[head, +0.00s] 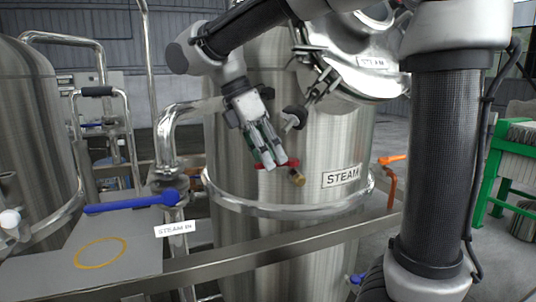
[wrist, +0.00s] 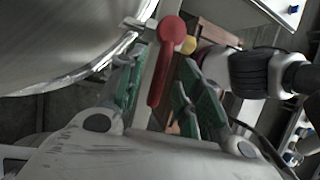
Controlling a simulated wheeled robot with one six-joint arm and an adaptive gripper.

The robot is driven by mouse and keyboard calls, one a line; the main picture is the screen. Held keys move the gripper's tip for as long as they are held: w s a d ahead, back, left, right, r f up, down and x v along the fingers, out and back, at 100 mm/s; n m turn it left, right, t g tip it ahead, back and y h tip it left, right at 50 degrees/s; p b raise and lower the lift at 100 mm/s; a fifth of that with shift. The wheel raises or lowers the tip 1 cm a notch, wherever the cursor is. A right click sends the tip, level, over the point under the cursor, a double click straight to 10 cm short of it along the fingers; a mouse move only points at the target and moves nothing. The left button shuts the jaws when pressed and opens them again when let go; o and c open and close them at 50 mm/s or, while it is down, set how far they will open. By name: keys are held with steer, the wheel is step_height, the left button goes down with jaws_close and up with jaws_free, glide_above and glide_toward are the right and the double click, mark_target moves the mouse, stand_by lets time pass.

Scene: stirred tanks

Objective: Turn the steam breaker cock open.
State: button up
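The steam breaker cock is a small valve with a red lever (head: 292,163) and a brass end (head: 299,179) on the front of the steel tank (head: 330,140) marked STEAM. My gripper (head: 269,163) points down at the lever and hides part of it in the head view. In the wrist view the red lever (wrist: 164,62) lies lengthwise between my two green-padded fingers, with a gap visible on its right side. The fingers are apart. I cannot tell whether the left finger touches the lever. A yellow-brass tip (wrist: 189,45) shows beside the lever's round end.
A black-knobbed fitting (head: 295,116) sticks out of the tank just above my gripper. A blue lever (head: 132,202) over a STEAM IN label (head: 176,229) is at left. An orange handle (head: 391,159) is at right. A steel rail (head: 270,243) crosses in front.

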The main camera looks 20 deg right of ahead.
jaws_close()
steer(key=shift+s, duration=0.1)
steer(key=shift+s+d+n+t, duration=0.1)
steer(key=shift+s+n+t, duration=0.35)
steer(key=shift+n, duration=0.55)
steer(key=shift+s+d+n+t, duration=0.1)
steer(key=shift+s+n+t, duration=0.35)
steer(key=shift+n, duration=0.55)
steer(key=shift+s+d+n+t, duration=0.1)
steer(key=shift+s+n+t, duration=0.35)
steer(key=shift+n, duration=0.55)
jaws_free()
steer(key=shift+a, duration=0.1)
